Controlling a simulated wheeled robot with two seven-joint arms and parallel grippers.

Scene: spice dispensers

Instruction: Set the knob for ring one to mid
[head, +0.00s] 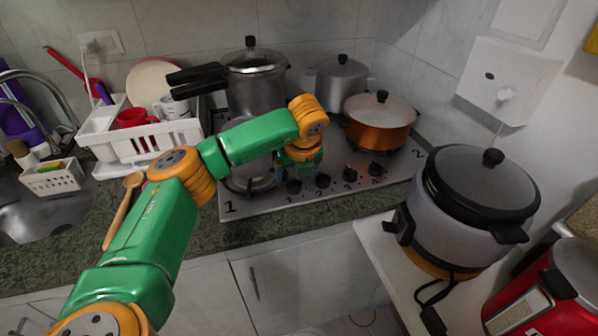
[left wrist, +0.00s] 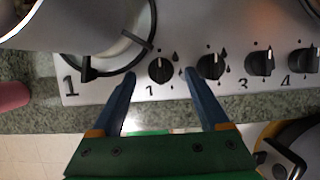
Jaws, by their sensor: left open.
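The ring one knob (left wrist: 160,70) is black and round with a light mark that looks roughly upright, toward the rings. A small "1" is printed just below it on the silver cooktop (left wrist: 105,94). My left gripper (left wrist: 159,77) is open, with one blue finger on each side of this knob. The fingertips look apart from it, though their height is hard to judge. In the head view the knob (head: 293,186) is beside my green and orange left arm, which partly hides the front left ring. My right gripper is not in view.
Other knobs stand close by to the right, the nearest (left wrist: 211,66) just beyond my right-hand finger. A pressure cooker (head: 257,80), a silver pot (head: 340,82) and an orange pot (head: 379,125) stand on the cooktop. A dish rack (head: 137,142) is at left, a rice cooker (head: 474,212) at right.

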